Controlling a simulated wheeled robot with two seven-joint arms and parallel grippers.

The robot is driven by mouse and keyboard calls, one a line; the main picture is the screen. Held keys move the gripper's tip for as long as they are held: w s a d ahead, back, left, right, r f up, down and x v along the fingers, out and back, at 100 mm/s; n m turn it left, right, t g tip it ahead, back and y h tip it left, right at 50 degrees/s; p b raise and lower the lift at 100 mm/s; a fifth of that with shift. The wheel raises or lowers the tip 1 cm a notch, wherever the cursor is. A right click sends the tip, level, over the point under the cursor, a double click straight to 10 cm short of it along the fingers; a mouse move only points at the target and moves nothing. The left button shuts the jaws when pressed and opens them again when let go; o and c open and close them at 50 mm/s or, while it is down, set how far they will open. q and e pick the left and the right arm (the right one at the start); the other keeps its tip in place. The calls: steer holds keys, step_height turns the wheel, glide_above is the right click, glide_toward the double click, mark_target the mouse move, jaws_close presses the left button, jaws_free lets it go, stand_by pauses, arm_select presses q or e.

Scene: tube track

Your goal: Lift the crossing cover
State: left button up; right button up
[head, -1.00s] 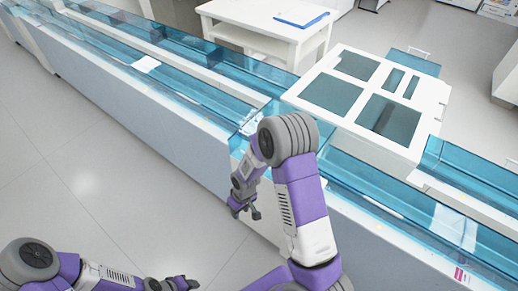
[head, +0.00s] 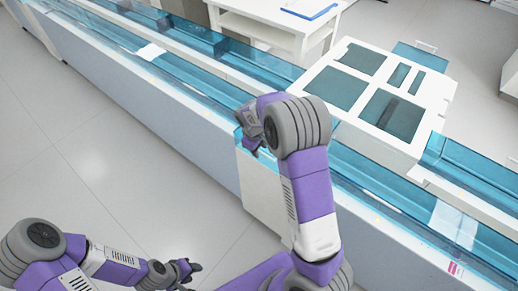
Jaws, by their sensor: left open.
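The crossing cover looks to be the white panel with several teal windows (head: 423,98), lying flat across the track at the upper right. A teal tab with a small white handle shows at its far edge. My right gripper (head: 250,144) is at the near wall of the track, left of the panel and apart from it. My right forearm hides part of it, so its jaws are unclear. My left gripper (head: 193,268) is low over the floor at the bottom, open and empty, far from the panel.
The track (head: 120,65) with clear blue walls runs from upper left to lower right. A white card (head: 151,51) lies in it. A white table (head: 262,30) with a blue-edged clipboard (head: 309,9) stands behind. The floor (head: 90,165) at left is clear.

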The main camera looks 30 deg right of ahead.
steer(key=shift+f, duration=0.2)
steer(key=shift+c, duration=0.3)
jaws_close()
steer(key=shift+r, duration=0.15)
